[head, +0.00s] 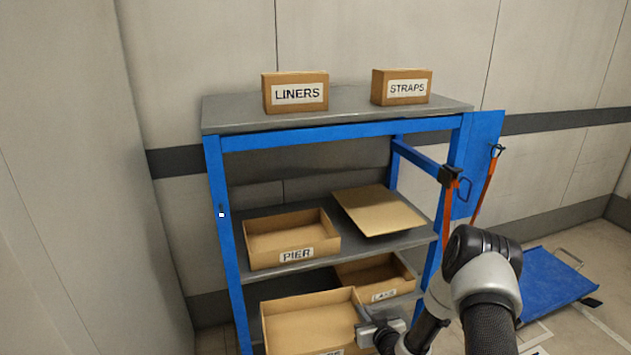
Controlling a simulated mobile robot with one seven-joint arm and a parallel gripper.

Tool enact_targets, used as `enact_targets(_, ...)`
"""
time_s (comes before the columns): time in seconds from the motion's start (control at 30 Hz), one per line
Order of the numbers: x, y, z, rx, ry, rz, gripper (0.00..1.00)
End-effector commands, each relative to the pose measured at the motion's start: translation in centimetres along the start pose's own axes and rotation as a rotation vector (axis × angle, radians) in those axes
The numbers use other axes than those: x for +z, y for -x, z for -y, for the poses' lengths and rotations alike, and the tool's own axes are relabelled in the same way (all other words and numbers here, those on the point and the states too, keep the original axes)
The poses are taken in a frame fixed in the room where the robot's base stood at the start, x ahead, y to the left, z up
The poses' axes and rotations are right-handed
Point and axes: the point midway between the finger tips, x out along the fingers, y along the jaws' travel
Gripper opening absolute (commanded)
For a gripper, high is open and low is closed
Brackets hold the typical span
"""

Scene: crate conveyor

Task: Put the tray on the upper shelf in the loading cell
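An open brown cardboard tray (312,300) is at the bottom of the view, in front of the lower part of the blue rack. Its label is cut off by the frame edge. My gripper (364,326) is at this tray's right wall, with a grey finger against the rim; whether it is closed on the wall is unclear. The rack's middle shelf (330,258) bears an open tray labelled PIER (262,255) on the left and a flat brown board (378,210) on the right. The grey top shelf (340,112) is above.
Boxes labelled LINERS (282,92) and STRAPS (388,86) stand on top. Another labelled tray (402,270) sits on the lower shelf at right. Orange straps (484,188) hang at the right post. A blue platform (550,288) lies on the floor at right.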

Motion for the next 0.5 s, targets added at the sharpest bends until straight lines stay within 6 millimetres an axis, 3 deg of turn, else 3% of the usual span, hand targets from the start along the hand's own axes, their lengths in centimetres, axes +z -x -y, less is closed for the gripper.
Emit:
enact_targets(0.03, -2.1, 0.8, 0.2, 0.013, -0.008, -0.008, 0.00)
enact_targets(0.17, -6.6, 3.4, 0.6, 0.055, -0.033, -0.013, 0.00)
enact_targets(0.3, -11.1, 7.5, 1.5, 0.109, -0.057, -0.012, 0.00)
enact_targets(0.5, -14.8, 13.2, 2.6, 0.172, -0.072, -0.004, 0.00)
